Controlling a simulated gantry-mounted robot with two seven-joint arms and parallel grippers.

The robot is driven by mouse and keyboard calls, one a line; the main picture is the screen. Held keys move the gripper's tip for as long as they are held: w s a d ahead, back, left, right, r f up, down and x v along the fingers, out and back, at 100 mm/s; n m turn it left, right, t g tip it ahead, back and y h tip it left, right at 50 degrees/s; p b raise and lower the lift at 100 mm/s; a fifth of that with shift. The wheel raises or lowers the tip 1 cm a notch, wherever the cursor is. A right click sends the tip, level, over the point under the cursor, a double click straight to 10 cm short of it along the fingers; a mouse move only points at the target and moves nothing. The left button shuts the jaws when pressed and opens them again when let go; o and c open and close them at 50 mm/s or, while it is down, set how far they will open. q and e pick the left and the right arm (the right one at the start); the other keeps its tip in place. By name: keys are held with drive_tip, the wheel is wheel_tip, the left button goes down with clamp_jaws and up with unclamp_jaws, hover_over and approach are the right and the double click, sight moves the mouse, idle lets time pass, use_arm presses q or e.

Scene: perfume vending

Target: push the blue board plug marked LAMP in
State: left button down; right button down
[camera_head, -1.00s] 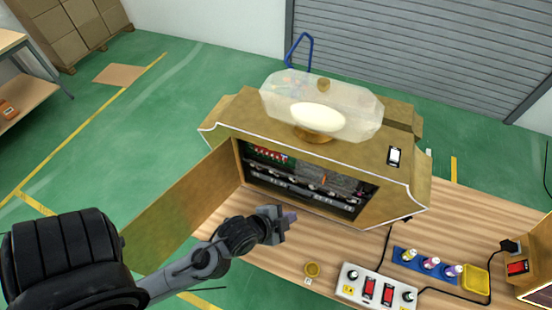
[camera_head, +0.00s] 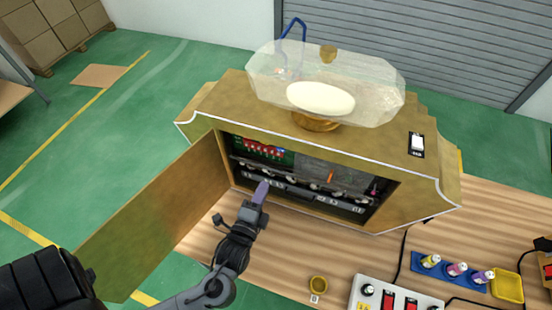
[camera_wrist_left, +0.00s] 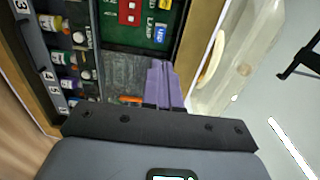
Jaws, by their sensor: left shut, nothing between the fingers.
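The blue board plug (camera_wrist_left: 160,35) sits on the green board (camera_wrist_left: 122,33) inside the open machine, with lettering beside it that reads like LAMP. In the head view it is a tiny blue spot (camera_head: 281,151) at the right of the board (camera_head: 255,149). My left gripper (camera_head: 262,188) is shut and empty at the cabinet opening, below and in front of the board. In the wrist view its purple fingertips (camera_wrist_left: 159,65) lie just below the plug in the picture; a gap shows. How deep the plug sits cannot be told. My right gripper is not in view.
The gold cabinet's door (camera_head: 160,215) hangs open at the left. A row of small bottles (camera_wrist_left: 60,55) stands in the cabinet beside the board. A clear dome (camera_head: 325,85) sits on top.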

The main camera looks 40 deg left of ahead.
sight(280, 150)
use_arm(q)
drive_tip(key=p+x, duration=0.1)
drive_tip(key=x, duration=1.1)
drive_tip(key=shift+w+a, duration=0.1)
drive_tip(key=shift+w, duration=0.05)
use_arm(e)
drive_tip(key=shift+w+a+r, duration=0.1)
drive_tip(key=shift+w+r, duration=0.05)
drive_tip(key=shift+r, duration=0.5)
